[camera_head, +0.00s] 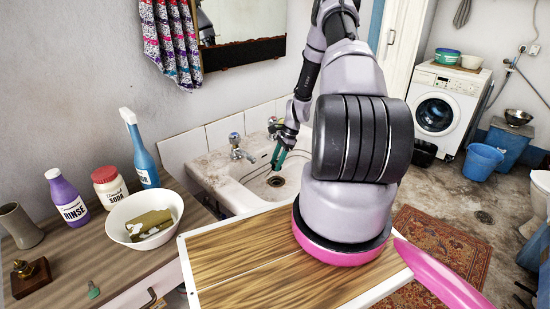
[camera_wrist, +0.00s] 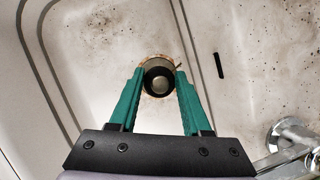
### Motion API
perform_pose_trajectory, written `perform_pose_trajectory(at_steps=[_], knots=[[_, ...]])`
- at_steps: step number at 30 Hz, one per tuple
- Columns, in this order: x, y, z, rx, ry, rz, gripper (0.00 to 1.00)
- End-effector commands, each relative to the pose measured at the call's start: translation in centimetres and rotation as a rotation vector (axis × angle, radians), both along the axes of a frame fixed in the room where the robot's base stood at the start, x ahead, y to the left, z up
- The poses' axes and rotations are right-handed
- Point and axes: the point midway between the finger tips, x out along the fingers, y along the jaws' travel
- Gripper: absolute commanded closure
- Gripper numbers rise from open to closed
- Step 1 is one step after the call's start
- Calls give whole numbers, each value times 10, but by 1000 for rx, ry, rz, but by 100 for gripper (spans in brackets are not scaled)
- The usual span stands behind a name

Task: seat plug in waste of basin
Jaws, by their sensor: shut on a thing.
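My gripper (camera_head: 277,164) reaches down into the white, stained basin (camera_head: 225,180) with its green fingers low over the bowl. In the wrist view the gripper (camera_wrist: 160,76) is shut on a round dark plug (camera_wrist: 158,80) with a paler centre. The waste (camera_head: 276,181) is a dark round hole in the basin floor, just below and slightly right of the fingertips in the head view. In the wrist view the waste's rusty rim (camera_wrist: 153,58) shows behind the plug, which hides most of it. Contact between plug and waste cannot be told.
A tap (camera_head: 237,148) stands at the basin's back left; a tap also shows in the wrist view (camera_wrist: 288,133). A wooden board (camera_head: 240,265) lies in front. Left are a white bowl (camera_head: 118,222), bottles and a small green object (camera_head: 93,290).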

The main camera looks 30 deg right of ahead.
Motion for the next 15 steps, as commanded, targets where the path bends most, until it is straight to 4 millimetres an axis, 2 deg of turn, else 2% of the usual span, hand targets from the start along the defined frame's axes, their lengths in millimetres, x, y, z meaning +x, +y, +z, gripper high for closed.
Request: perform_pose_trajectory(at_steps=[15], knots=[[-1,0,-42,0,1,1,100]])
